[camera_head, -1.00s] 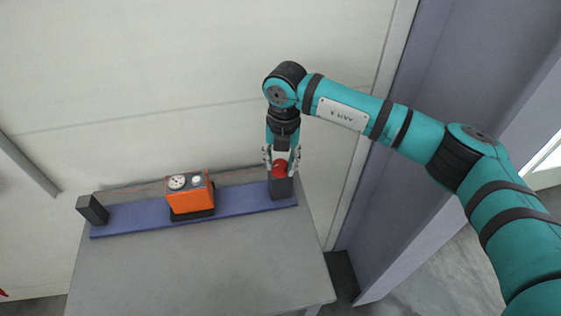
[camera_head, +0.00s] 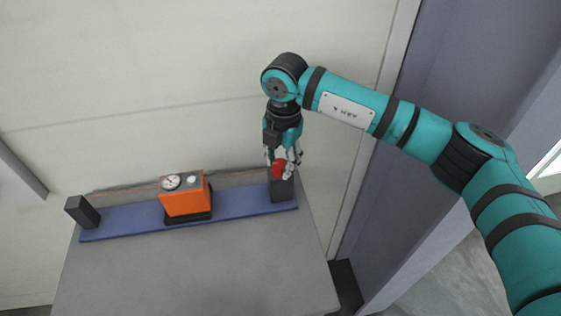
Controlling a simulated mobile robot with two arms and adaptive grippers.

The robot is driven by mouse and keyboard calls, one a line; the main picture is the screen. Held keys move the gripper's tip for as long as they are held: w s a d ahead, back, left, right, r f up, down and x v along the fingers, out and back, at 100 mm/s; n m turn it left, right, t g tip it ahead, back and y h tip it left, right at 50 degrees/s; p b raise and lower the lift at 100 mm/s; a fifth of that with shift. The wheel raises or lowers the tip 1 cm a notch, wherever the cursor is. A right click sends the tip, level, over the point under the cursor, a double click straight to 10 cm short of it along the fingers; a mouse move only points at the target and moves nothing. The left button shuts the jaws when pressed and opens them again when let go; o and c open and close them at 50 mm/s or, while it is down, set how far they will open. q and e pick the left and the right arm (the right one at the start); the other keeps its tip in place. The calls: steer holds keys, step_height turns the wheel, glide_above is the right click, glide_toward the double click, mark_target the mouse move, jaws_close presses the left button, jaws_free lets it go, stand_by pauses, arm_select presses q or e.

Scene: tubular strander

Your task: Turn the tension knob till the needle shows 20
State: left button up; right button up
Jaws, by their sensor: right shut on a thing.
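An orange box (camera_head: 184,202) stands on a blue base strip on the table. A round white dial (camera_head: 171,182) is on its top; its needle is too small to read. A small pale round part (camera_head: 192,180) sits beside the dial. A red knob (camera_head: 278,169) is at the top of a dark block at the strip's right end. My right gripper (camera_head: 282,165) comes down from above and is shut on the red knob, its fingers partly covering it. My left gripper is not in view.
The blue strip (camera_head: 125,218) lies along the back of the grey table (camera_head: 190,270). A dark block (camera_head: 82,211) stands at its left end, and another dark block (camera_head: 283,192) bears the knob. The table front is clear. A pale wall is close behind.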

mark_target(282, 164)
stand_by(0.3)
steer(key=o, duration=1.1)
steer(key=shift+o, duration=0.2)
steer(key=shift+r, duration=0.1)
step_height(282, 164, up, 12)
steer(key=shift+s+d, duration=0.15)
steer(key=shift+d, duration=0.05)
